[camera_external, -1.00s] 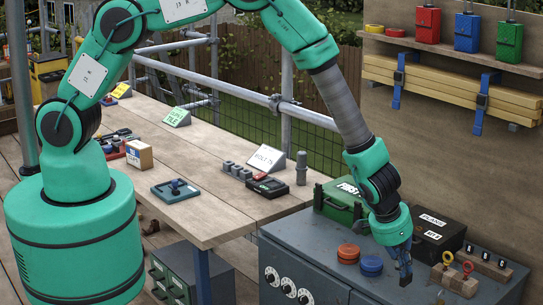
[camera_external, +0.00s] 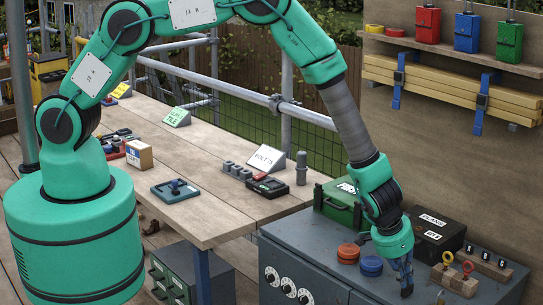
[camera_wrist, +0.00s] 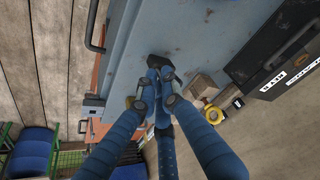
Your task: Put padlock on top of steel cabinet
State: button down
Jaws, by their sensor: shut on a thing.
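The steel cabinet (camera_external: 330,262) is blue-grey with dials on its front, at the lower right of the outside view. Its scuffed top also fills the upper middle of the wrist view (camera_wrist: 180,30). My gripper (camera_external: 405,284) points down over the right part of the cabinet top, near its front edge. In the wrist view its blue fingers (camera_wrist: 158,85) are closed together on a small dark thing (camera_wrist: 158,62), seemingly the padlock. The fingers hide most of it. Whether it touches the cabinet top I cannot tell.
Red discs (camera_external: 348,253) and blue discs (camera_external: 371,265) sit left of my gripper on the cabinet. A green case (camera_external: 340,203) and black box (camera_external: 433,236) stand behind. Wooden blocks with rings (camera_external: 456,281) lie close on the right.

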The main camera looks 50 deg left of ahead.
jog(key=shift+f, duration=0.15)
jog(key=c, duration=1.9)
grip_release()
jog(key=b+v, duration=0.1)
jog(key=v, duration=1.1)
